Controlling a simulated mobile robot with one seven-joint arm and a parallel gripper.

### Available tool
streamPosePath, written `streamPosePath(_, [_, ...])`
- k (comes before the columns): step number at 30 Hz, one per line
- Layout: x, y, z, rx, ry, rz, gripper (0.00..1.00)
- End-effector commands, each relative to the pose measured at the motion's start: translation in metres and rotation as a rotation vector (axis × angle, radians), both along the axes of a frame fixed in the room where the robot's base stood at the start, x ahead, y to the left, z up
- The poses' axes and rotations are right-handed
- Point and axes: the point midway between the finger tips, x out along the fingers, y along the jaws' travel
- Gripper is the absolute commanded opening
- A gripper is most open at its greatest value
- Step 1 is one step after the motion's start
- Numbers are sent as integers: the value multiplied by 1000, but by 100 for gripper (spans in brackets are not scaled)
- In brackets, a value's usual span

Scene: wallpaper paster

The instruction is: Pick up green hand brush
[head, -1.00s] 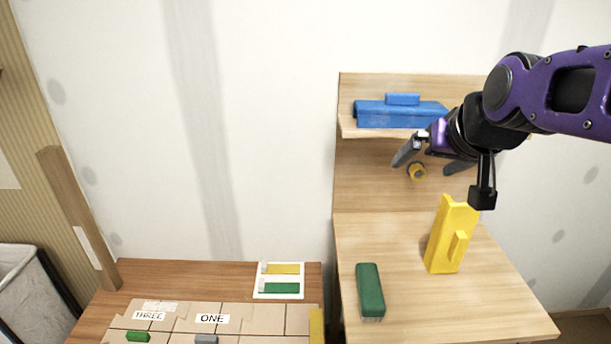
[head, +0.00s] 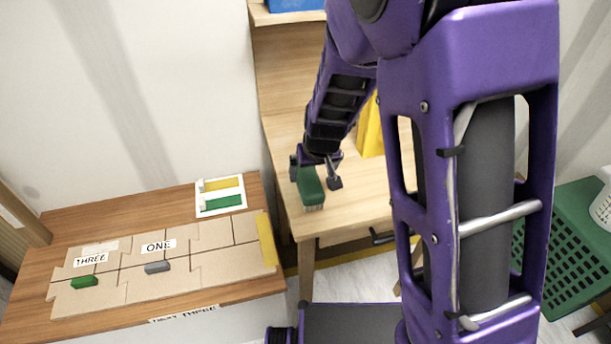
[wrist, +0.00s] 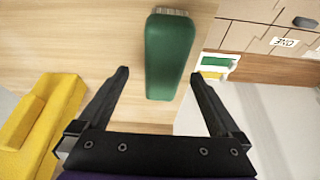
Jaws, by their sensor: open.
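The green hand brush (head: 311,187) lies on the light wooden desk, near its left front edge in the head view. In the wrist view the brush (wrist: 170,55) shows its green back, with bristles at the far end. My gripper (head: 315,172) is over the desk at the brush. In the wrist view my gripper (wrist: 160,75) is open, with one finger on each side of the near part of the brush. I cannot tell how far the fingers are above the desk.
A yellow tool (head: 369,128) stands on the desk (head: 284,128) to the right, partly behind my arm; it also shows in the wrist view (wrist: 42,112). A brown table (head: 120,215) with cardboard pieces and labels stands left. A green crate (head: 570,245) is at the right.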

Motion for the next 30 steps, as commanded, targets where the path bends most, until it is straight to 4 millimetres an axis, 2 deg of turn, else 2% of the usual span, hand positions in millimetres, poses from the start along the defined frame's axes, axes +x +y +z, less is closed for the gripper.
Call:
streamPosePath(12, [20, 11, -44, 1, 0, -2, 100])
streamPosePath(21, [22, 12, -47, 1, -1, 0, 100])
streamPosePath(23, [22, 12, -47, 1, -1, 0, 91])
streamPosePath(30, [22, 12, -47, 1, -1, 0, 48])
